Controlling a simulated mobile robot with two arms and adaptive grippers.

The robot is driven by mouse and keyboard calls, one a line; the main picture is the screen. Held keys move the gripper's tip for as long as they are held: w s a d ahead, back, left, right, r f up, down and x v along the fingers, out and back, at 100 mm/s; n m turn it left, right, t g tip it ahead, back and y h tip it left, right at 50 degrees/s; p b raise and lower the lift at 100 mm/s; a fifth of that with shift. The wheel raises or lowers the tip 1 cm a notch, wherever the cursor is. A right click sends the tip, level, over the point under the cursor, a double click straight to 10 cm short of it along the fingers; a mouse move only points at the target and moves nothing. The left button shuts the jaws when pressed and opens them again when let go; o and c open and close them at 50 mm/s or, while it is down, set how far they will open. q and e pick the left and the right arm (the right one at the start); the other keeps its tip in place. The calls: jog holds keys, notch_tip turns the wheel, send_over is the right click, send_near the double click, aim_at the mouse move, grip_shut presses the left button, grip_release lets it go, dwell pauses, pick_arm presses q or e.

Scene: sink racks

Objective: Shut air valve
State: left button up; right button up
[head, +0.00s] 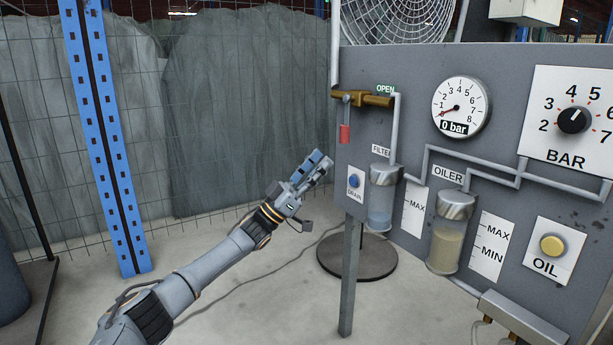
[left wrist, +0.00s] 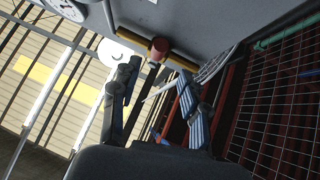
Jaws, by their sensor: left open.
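The brass air valve (head: 365,97) sits on the upper left of the grey panel. Its lever hangs down and ends in a red grip (head: 344,133). A green OPEN label (head: 385,88) is above the valve's right part. My left gripper (head: 320,163) is below and left of the red grip, apart from it, pointing up toward the panel. In the left wrist view my left gripper (left wrist: 155,92) is open with nothing between its fingers. The red grip (left wrist: 158,48) and brass valve (left wrist: 128,37) show beyond the fingertips. My right gripper is not in view.
The grey panel (head: 400,160) carries a pressure gauge (head: 461,107) marked 0 bar, a BAR knob (head: 573,120), filter (head: 382,200) and oiler (head: 448,235) bowls, and pipes. A blue post (head: 103,135) and wire fence stand at left. Space left of the panel is clear.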

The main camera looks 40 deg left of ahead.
pick_arm(q)
jog(key=v, duration=0.4)
jog(key=shift+f, duration=0.1)
dwell(0.4)
